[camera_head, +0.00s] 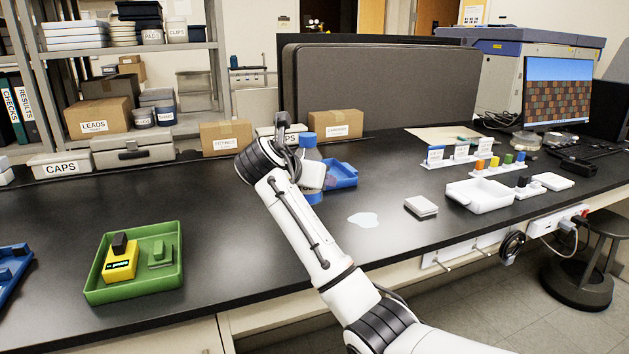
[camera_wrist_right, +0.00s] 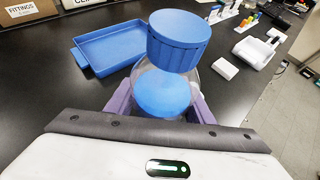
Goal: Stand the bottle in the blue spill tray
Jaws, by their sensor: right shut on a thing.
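The bottle (camera_head: 309,154) has a ribbed blue cap and clear walls with blue inside. It looks upright; its cap (camera_wrist_right: 179,40) fills the middle of the wrist view. My right gripper (camera_head: 314,175) is shut around its body, and the two purplish fingers (camera_wrist_right: 160,106) show on either side. Whether the bottle's base touches the bench is hard to tell. A blue tray (camera_head: 343,181) sits just behind and right of the bottle in the head view. In the wrist view the tray (camera_wrist_right: 85,63) is empty, left of the bottle and apart from it. My left gripper is out of view.
A pale puddle (camera_head: 364,219) and a small white block (camera_head: 421,207) lie right of the bottle. A green tray (camera_head: 92,297) with a yellow device and another blue tray (camera_head: 20,276) stand left. Cardboard boxes (camera_head: 226,135) line the back. The bench between is clear.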

